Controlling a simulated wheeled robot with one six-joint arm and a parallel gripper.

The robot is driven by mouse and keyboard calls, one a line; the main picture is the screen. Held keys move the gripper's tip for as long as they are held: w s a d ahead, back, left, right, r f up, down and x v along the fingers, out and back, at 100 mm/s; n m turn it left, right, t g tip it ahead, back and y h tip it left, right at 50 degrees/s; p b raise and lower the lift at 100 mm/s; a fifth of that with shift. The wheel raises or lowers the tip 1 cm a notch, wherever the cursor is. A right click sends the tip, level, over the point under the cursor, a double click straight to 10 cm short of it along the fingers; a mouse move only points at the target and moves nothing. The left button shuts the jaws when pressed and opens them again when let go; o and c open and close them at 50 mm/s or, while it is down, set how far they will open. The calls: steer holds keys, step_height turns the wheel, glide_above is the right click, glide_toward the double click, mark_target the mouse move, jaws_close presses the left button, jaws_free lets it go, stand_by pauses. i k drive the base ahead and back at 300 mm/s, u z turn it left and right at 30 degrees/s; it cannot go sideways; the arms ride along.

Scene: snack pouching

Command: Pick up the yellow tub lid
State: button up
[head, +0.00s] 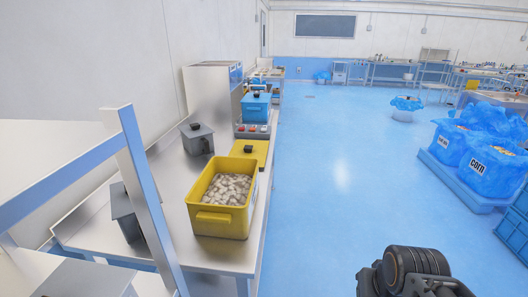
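The yellow tub lid (261,150) lies flat on the steel counter, just behind the open yellow tub, with a dark knob on its top. The yellow tub (218,222) stands near the counter's front and is full of pale, lumpy pieces. The tub hides part of the lid's near side. A dark part of my arm shows at the bottom right, well apart from the counter. My gripper's fingers are not in view.
Behind the lid a blue lidded tub (256,107) stands by a machine with red buttons. Grey lidded containers (197,141) stand along the wall side. A metal frame rises at the left. Blue-wrapped corn bins (486,165) stand right; the middle blue floor (345,200) is clear.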

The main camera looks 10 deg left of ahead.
mark_target(256, 150)
steer(key=u, duration=0.05)
steer(key=i, duration=3.3)
steer(key=u, duration=3.35)
